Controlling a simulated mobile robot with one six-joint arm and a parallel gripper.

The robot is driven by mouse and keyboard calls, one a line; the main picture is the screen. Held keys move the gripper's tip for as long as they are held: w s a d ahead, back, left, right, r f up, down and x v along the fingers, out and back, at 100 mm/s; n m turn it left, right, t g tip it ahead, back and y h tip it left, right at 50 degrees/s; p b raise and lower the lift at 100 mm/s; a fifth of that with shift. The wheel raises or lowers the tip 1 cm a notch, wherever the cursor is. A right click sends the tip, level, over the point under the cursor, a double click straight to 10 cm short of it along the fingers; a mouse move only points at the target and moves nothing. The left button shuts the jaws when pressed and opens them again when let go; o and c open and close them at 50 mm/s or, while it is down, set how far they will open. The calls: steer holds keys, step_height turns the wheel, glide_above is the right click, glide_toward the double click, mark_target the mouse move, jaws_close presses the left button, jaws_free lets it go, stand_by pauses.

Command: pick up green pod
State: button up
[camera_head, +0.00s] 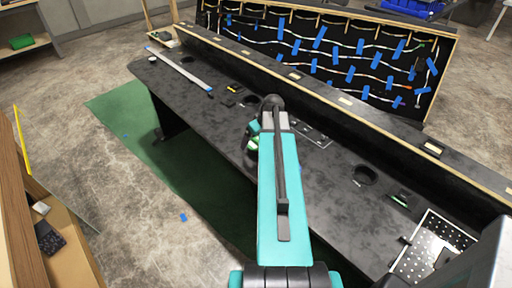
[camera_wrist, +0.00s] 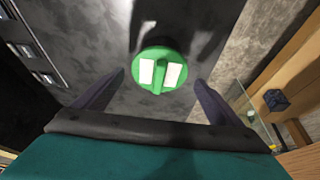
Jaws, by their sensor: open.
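The green pod (camera_wrist: 158,68) shows in the wrist view as a round green thing with a raised green bar between two pale patches. It rests on the dark console top (camera_wrist: 90,30). My gripper (camera_wrist: 158,82) is open, with one dark finger on each side of the pod and a clear gap to each. The fingers do not touch it. In the head view my teal arm reaches over the console and hides most of the gripper; a bit of green and white (camera_head: 254,143) shows just left of the arm's end.
A raised ledge runs along the console's back, before a board with blue tape and wires (camera_head: 340,60). A metal ruler (camera_head: 180,66) lies at the far left. A round hole (camera_head: 364,176) and a perforated white panel (camera_head: 436,246) are to the right.

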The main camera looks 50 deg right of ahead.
mark_target(254, 141)
steer(key=shift+w+f, duration=0.1)
steer(key=shift+p+x, duration=0.7)
steer(key=shift+x, duration=0.15)
steer(key=shift+p+x, duration=0.5)
steer(key=shift+x, duration=1.1)
steer(key=shift+d, duration=0.2)
steer(key=c, duration=1)
